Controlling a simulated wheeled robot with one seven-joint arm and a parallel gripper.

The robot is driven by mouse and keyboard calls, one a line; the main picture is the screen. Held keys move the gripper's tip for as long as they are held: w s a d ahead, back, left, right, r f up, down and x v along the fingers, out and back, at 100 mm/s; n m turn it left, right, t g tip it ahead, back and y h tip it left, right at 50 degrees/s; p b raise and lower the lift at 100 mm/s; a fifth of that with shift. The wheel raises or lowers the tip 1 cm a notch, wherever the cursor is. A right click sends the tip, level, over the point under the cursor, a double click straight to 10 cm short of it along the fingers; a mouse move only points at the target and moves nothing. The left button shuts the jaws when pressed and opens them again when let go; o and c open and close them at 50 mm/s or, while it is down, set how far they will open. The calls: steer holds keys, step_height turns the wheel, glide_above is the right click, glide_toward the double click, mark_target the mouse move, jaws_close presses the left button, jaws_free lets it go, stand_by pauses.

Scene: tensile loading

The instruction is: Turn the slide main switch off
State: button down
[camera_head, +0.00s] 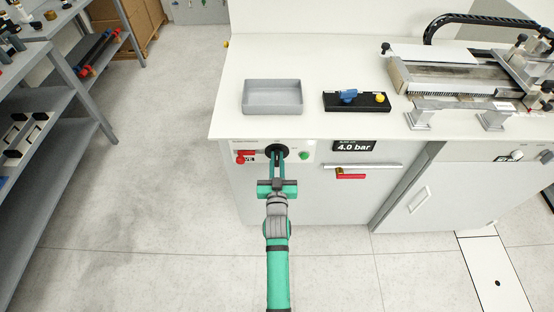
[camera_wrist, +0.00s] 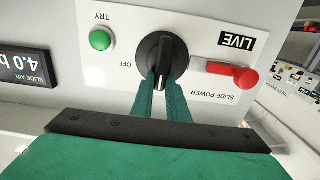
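The slide main switch is a black rotary knob (camera_head: 276,150) on a white panel on the front of the bench. In the wrist view the knob (camera_wrist: 153,55) appears with upside-down labels: SLIDE POWER, OFF on its left and LIVE on its right. Its grip bar runs roughly up and down there, partly hidden by the fingers. My gripper (camera_head: 278,165) is at the knob; in the wrist view its two green fingers (camera_wrist: 163,92) lie on either side of the grip bar and look closed on it.
Beside the knob are a red lever (camera_wrist: 232,73) and a green TRY button (camera_wrist: 101,40). A 4.0 bar display (camera_head: 354,147) is to the right.

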steer(key=shift+m, duration=0.3)
steer(key=d+m, duration=0.1)
steer(key=m, duration=0.4)
steer(key=f+m, duration=0.1)
steer(key=m, duration=0.4)
steer(key=d+f+m, duration=0.1)
steer(key=m, duration=0.4)
steer(key=shift+d+f+m, duration=0.15)
steer(key=shift+d+m, duration=0.15)
steer(key=shift+d, duration=0.05)
steer(key=shift+a+f+m, duration=0.1)
steer(key=shift+f+m, duration=0.1)
steer(key=shift+m, duration=0.6)
steer(key=c, duration=1.7)
jaws_free()
